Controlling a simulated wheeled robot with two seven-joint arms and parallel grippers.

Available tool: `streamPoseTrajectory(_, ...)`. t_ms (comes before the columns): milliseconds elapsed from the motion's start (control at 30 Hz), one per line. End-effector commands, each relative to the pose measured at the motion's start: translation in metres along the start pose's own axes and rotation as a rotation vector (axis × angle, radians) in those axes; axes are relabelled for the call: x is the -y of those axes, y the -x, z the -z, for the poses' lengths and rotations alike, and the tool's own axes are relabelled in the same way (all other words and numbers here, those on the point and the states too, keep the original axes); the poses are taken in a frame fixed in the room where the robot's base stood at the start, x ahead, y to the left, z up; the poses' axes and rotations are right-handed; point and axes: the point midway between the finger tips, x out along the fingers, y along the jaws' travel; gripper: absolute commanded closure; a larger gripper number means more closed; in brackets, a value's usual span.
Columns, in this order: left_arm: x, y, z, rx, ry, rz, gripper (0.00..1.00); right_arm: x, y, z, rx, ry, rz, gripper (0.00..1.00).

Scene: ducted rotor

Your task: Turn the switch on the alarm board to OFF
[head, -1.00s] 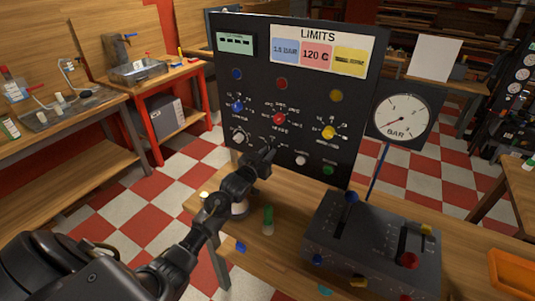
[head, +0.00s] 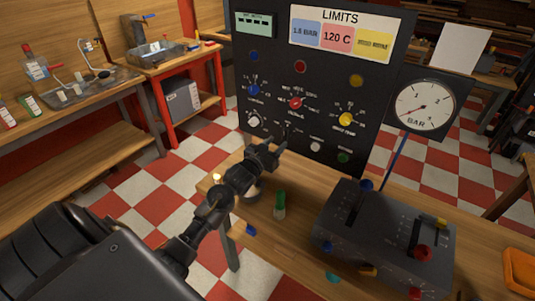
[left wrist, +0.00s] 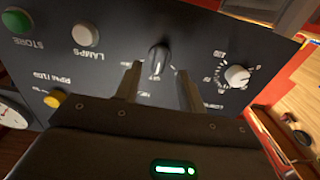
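The dark alarm board (head: 310,75) stands upright at the back of the bench, with a LIMITS label, lamps and coloured knobs. In the left wrist view, a small dark switch knob (left wrist: 158,57) with a light pointer line sits on the board, with small lettering beside it that I cannot read surely. My left gripper (head: 274,152) is in front of the board's lower part. In the left wrist view its two fingers (left wrist: 158,78) are apart, on either side of the switch, with nothing held. Contact cannot be told. My right gripper is not in view.
A white knob (left wrist: 237,76), a white LAMPS button (left wrist: 86,34) and a green STORE button (left wrist: 18,22) are near the switch. A lever box (head: 385,240), a pressure gauge (head: 424,105) and a green-topped peg (head: 280,204) are to the right of my left arm.

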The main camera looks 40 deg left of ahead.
Motion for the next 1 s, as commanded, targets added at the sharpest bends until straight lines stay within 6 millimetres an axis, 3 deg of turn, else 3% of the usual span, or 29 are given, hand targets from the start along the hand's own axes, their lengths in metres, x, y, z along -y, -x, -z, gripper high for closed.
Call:
streamPoseTrajectory(200, 0.0, 0.043, -0.002, 0.002, -0.002, 0.0, 0.6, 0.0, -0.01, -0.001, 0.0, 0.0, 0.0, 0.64)
streamPoseTrajectory(400, 0.0, 0.062, -0.001, 0.001, 0.0, 0.0, 0.6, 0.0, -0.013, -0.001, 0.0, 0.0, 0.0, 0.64)
streamPoseTrajectory(1000, 0.0, 0.065, 0.0, 0.001, 0.0, 0.0, 0.6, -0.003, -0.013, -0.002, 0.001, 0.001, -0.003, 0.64)
